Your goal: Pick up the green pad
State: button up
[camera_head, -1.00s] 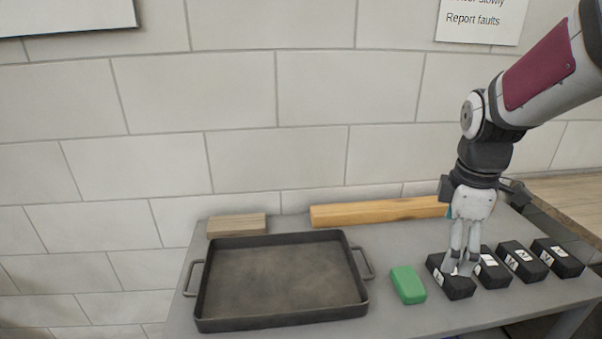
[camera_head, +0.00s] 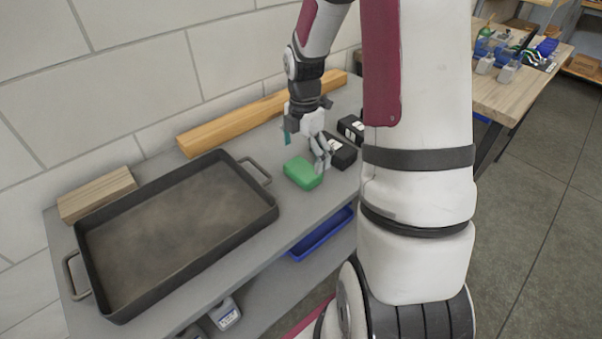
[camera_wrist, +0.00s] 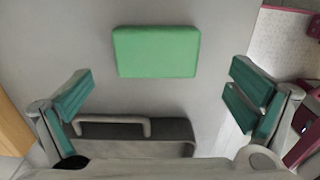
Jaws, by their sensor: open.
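The green pad (camera_head: 303,173) is a small rounded block lying flat on the grey table, right of the dark tray. In the wrist view the green pad (camera_wrist: 156,52) lies beyond my fingertips, roughly centred between them, with nothing gripped. My gripper (camera_head: 319,150) is just above and right of the pad in the head view. Its two teal-padded fingers are wide apart in the wrist view (camera_wrist: 160,98) and empty.
A dark handled tray (camera_head: 262,222) fills the table's left part. A wooden block (camera_head: 97,194) and a long wooden beam (camera_head: 245,112) lie along the wall. Black labelled blocks (camera_head: 341,155) stand right of the pad, partly hidden by my arm. A blue bin (camera_head: 322,235) sits below.

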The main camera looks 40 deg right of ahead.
aim_at(302, 168)
jog(key=shift+w+f+b, duration=0.15)
jog(key=shift+f+b, duration=0.05)
jog(key=shift+f, duration=1.3)
jog(key=shift+w+f+b, duration=0.1)
jog(key=shift+f+b, duration=0.05)
jog(key=shift+f, duration=1.3)
jog(key=shift+c, duration=0.6)
jog(key=c, duration=1)
